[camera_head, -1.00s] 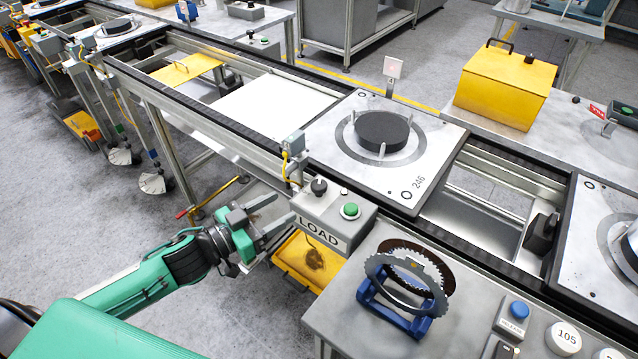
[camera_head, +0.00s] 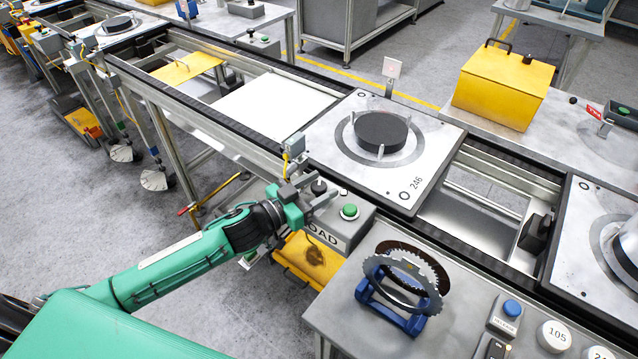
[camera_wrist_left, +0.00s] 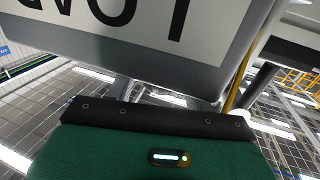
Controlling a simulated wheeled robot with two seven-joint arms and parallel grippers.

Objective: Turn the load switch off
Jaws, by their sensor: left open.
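The grey load switch box (camera_head: 356,228) stands at the front of the line, with a black rotary knob (camera_head: 318,187) and a green button (camera_head: 349,211) on top. Its LOAD label is partly covered by my gripper in the head view and looms upside down in the wrist view (camera_wrist_left: 130,25). My left gripper (camera_head: 326,191) is open, its fingers reaching over the box's left side by the knob. I cannot tell whether they touch the knob. The wrist view does not show the knob. My right gripper is not in view.
A pallet marked 246 (camera_head: 432,165) sits on the conveyor behind the box. A blue stand with toothed discs (camera_head: 390,316) is to the right on the table. A yellow tray (camera_head: 300,262) is below the box. A grey sensor with a yellow cable (camera_head: 294,146) rises behind the knob.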

